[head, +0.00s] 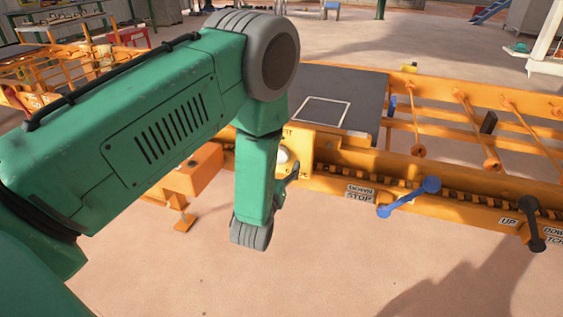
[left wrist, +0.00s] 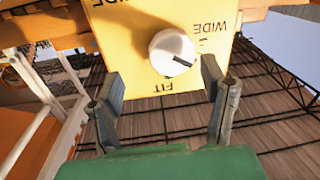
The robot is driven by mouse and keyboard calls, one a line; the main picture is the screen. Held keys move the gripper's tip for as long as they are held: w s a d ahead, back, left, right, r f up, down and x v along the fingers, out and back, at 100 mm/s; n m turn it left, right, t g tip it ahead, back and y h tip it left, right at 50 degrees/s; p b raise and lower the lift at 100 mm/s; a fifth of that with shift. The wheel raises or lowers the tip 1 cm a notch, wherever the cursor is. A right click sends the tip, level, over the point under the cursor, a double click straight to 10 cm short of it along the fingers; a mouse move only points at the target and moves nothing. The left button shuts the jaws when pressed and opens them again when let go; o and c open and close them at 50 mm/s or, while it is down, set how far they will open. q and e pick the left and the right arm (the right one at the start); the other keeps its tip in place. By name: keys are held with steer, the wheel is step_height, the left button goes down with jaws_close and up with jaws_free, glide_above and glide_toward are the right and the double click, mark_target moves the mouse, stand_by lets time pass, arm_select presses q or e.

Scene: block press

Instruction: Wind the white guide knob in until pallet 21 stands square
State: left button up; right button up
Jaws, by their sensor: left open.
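The white guide knob (left wrist: 172,52) sits on a yellow plate (left wrist: 130,22) marked WIDE and FIT. Its dark pointer mark faces down and right in the left wrist view, to the right of FIT. The knob also shows partly in the head view (head: 284,155), beside my green arm. My left gripper (left wrist: 165,83) is open, with one finger to each side below the knob and a gap in between; I see no contact. A dark flat slab with a white outlined square (head: 323,111) lies on the orange frame; I cannot read a number 21 on it. My right gripper is out of view.
A blue lever (head: 410,196) by a DOWN STOP label and a black lever (head: 534,225) by an UP label stick out from the front rail (head: 460,203). An orange box (head: 192,170) stands left of the knob. The floor in front is clear.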

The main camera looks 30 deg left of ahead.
mark_target(282, 158)
arm_select(q)
steer(key=x, duration=0.2)
steer(key=shift+w, duration=0.35)
steer(key=a, duration=0.1)
steer(key=w+a, duration=0.1)
steer(key=a+f, duration=0.1)
steer(key=shift+w+a+b, duration=0.2)
steer(key=shift+b, duration=0.15)
steer(key=shift+a, duration=0.1)
steer(key=shift+d, duration=0.2)
steer(key=shift+d+r, duration=0.2)
steer(key=shift+d, duration=0.3)
steer(key=shift+d+r, duration=0.15)
steer(key=shift+d, duration=0.3)
steer(key=c, duration=1.2)
steer(key=shift+o, duration=0.2)
steer(key=shift+a, duration=0.25)
steer(key=shift+a+m+p, duration=0.25)
steer(key=shift+m+p, duration=0.2)
steer(key=shift+m, duration=0.55)
steer(key=shift+f+m, duration=0.1)
steer(key=shift+m, duration=0.3)
steer(key=shift+d, duration=0.2)
steer(key=o, duration=0.8)
steer(key=shift+c, duration=0.2)
steer(key=o, duration=0.4)
steer(key=shift+a+f, duration=0.1)
steer(key=shift+a, duration=0.1)
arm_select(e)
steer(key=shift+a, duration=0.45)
